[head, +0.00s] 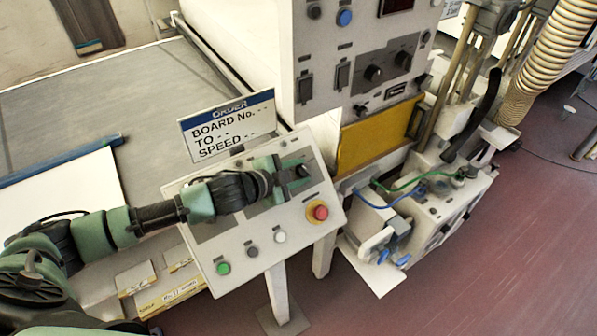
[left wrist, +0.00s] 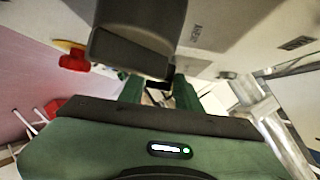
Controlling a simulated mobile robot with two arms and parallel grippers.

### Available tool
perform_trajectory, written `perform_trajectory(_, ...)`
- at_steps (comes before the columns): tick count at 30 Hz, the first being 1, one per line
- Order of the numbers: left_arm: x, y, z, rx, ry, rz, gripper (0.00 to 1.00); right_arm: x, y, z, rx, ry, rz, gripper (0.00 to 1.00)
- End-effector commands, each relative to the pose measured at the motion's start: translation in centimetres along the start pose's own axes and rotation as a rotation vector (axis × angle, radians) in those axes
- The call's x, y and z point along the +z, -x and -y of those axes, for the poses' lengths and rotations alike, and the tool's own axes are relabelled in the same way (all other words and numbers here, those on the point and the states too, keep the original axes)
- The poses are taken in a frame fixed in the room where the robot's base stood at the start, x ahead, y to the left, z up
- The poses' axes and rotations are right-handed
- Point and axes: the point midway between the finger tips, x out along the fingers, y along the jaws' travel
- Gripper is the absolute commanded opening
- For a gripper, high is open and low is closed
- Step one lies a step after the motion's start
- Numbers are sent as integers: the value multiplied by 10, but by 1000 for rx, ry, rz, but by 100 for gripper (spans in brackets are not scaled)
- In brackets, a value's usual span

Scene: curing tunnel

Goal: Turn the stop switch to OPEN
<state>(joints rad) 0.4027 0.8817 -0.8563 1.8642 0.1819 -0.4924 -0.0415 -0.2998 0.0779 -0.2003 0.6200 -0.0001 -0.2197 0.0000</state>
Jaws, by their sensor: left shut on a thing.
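My left gripper (head: 284,178) reaches in from the left over the upper part of the sloping control panel (head: 213,257). Its green fingers are shut on a small dark switch (head: 302,171), which I take for the stop switch. The fingers hide most of the switch and its markings, so I cannot read its position. In the left wrist view the two green fingers (left wrist: 158,95) point at the panel face, and the part between them is mostly hidden. My right gripper is in neither view.
A red mushroom button (head: 320,212) on yellow sits just below the gripper; it also shows in the left wrist view (left wrist: 74,60). Green (head: 223,268), grey and white (head: 280,237) buttons line the panel's lower edge. An order sign (head: 228,125) stands behind. A taller cabinet (head: 352,52) rises behind the panel.

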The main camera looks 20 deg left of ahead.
Motion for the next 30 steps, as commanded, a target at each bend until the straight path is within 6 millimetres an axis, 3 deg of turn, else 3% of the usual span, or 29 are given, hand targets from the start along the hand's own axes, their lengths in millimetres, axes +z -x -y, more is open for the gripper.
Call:
perform_trajectory(17,-2,0,2,28,-10,-3,0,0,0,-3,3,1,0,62)
perform_trajectory(18,-2,0,2,28,-10,-3,42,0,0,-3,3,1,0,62)
perform_trajectory(20,-2,0,2,28,-11,-3,55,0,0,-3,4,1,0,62)
perform_trajectory(30,0,2,1,29,-13,0,55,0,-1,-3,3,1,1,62)
